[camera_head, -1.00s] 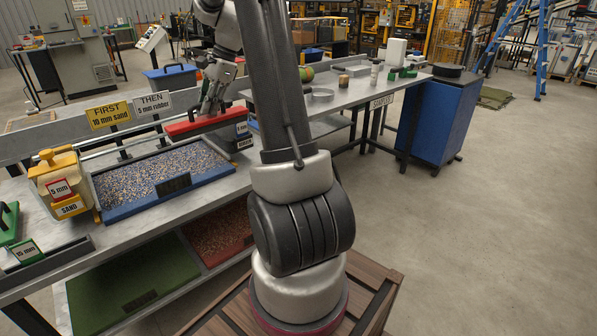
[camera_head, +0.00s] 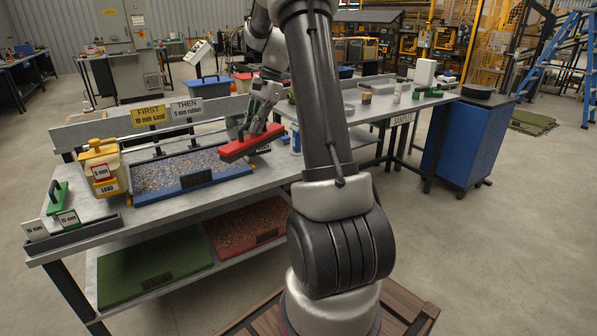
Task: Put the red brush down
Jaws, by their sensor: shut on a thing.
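My gripper (camera_head: 256,118) is shut on the red brush (camera_head: 250,143) from above. The brush is a long red block with a dark underside. It is tilted, its left end lower in the picture, and shows in front of the right end of the blue-rimmed tray (camera_head: 210,182) of mixed granules. I cannot tell whether a gap lies between the brush and the bench (camera_head: 270,172).
A yellow sand container (camera_head: 103,172) stands left of the tray. A green-handled tool (camera_head: 58,200) sits in a dark holder at the bench's left end. Signs (camera_head: 149,115) stand behind the tray. A blue cabinet (camera_head: 465,145) stands to the right, with open floor before it.

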